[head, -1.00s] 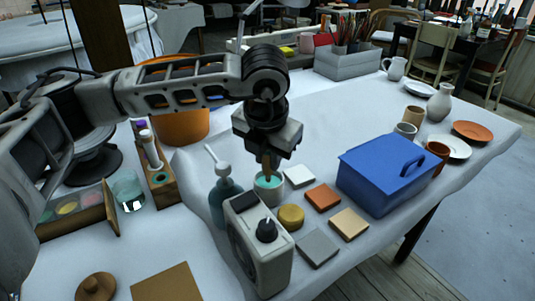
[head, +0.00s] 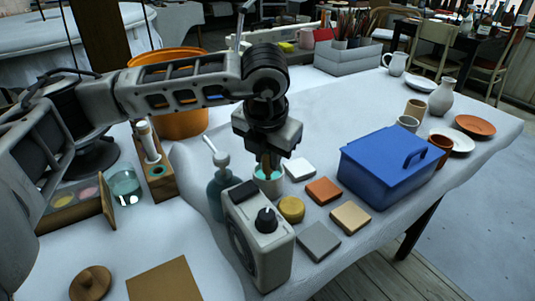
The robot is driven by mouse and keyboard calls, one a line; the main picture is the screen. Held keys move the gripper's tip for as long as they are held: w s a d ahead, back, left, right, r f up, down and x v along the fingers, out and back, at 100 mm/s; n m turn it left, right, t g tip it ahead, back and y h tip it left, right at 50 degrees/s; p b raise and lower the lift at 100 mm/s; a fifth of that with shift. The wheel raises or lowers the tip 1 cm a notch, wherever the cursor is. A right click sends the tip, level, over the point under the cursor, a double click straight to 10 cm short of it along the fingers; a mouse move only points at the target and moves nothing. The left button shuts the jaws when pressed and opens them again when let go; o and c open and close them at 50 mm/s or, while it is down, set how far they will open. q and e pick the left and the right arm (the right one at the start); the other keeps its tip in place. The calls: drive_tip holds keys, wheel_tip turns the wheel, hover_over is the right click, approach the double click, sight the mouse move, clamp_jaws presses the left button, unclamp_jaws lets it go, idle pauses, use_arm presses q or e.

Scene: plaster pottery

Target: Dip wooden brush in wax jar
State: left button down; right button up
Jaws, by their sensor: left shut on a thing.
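The wax jar (head: 267,189) is a small pale cup with teal contents, standing on the white-covered table behind the grey boxy device. My left gripper (head: 269,164) points straight down over the jar and is shut on a thin brown piece, taken as the wooden brush. Its lower end overlaps the jar's mouth in the head view. The brush is mostly hidden by the gripper, and I cannot tell how deep its tip is. My right gripper is not in view.
A teal pump bottle (head: 219,190) and the grey device with a black knob (head: 258,245) stand close left and in front. A yellow round pot (head: 291,209), several flat tiles and a blue lidded box (head: 390,172) lie to the right.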

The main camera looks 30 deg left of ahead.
use_arm(q)
drive_tip(key=shift+r, duration=0.1)
drive_tip(key=shift+r+p, duration=2)
drive_tip(key=shift+r, duration=1.75)
